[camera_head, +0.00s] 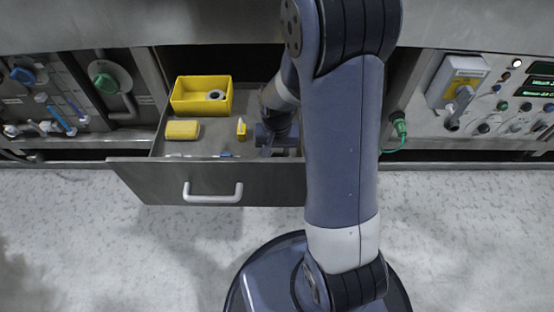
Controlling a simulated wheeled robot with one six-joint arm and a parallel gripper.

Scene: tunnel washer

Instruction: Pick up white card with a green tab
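I cannot make out a white card with a green tab in this view. My arm reaches into an open grey drawer (150,181), and my gripper (272,147) is low in its right part. My arm covers the drawer's right end, so anything there is hidden. The gripper is dark and small here, and I cannot see whether its fingers are apart or hold something. A small pale strip (175,155) and a small blue item (226,155) lie near the drawer's front wall, too small to identify.
In the drawer are a yellow bin (180,103) with a grey ring (216,95) in it, a yellow block (182,130) and a small upright yellow item (241,129) left of my gripper. A white handle (213,198) juts from the drawer front. Control panels flank the drawer.

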